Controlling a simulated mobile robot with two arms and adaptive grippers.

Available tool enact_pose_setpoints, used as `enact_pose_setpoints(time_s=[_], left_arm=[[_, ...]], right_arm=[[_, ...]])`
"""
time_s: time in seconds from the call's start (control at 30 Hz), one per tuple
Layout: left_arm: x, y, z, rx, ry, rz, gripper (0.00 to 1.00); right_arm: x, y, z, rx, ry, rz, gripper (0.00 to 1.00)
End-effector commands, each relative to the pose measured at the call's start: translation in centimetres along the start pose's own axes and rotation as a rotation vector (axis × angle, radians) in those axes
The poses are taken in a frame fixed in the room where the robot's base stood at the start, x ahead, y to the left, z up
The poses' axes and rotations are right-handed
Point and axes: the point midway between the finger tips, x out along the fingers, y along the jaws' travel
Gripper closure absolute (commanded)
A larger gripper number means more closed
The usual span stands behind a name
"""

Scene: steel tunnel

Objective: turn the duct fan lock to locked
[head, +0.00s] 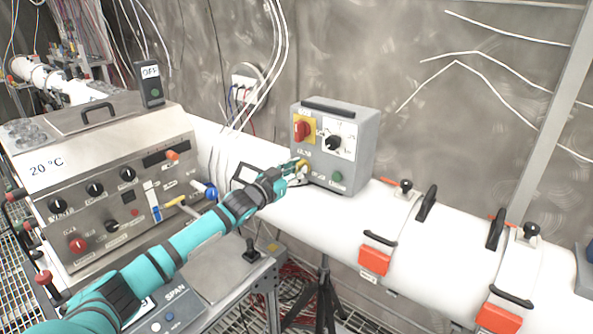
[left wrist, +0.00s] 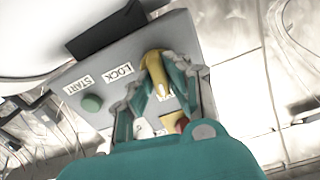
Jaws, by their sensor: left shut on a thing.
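The grey control box (head: 361,150) sits on the white duct, with a red knob (head: 302,131) on a yellow plate, a black dial (head: 333,142) and a green button (head: 337,177). My left gripper (head: 300,171) is at the lower left of its front panel. In the left wrist view, my left gripper (left wrist: 162,92) is shut on the yellow lock key (left wrist: 154,64), beside the LOCK label (left wrist: 119,73). The START label (left wrist: 78,86) and the green button (left wrist: 92,103) also show there. The fingers partly hide the key, and its exact setting is unclear. My right gripper is out of view.
A steel console (head: 100,170) with knobs and levers stands at left, close to my left arm. The white duct (head: 450,235) runs right, with orange-red latches (head: 374,260) and black handles. A black tripod (head: 322,300) stands below the box. White cables hang behind.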

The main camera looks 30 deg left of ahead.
Motion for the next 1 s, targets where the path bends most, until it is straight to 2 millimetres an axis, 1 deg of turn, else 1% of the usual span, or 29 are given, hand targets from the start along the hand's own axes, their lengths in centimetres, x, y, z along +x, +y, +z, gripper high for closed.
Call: enact_pose_setpoints(time_s=[0.23, 1.0], left_arm=[[0.0, 0.09, -0.01, 0.217, 0.001, 0.0, 1.0], [0.0, 0.34, 0.19, 0.949, 0.0, 0.0, 1.0]], right_arm=[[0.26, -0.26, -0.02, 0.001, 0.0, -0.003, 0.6], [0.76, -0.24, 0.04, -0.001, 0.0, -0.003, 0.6]])
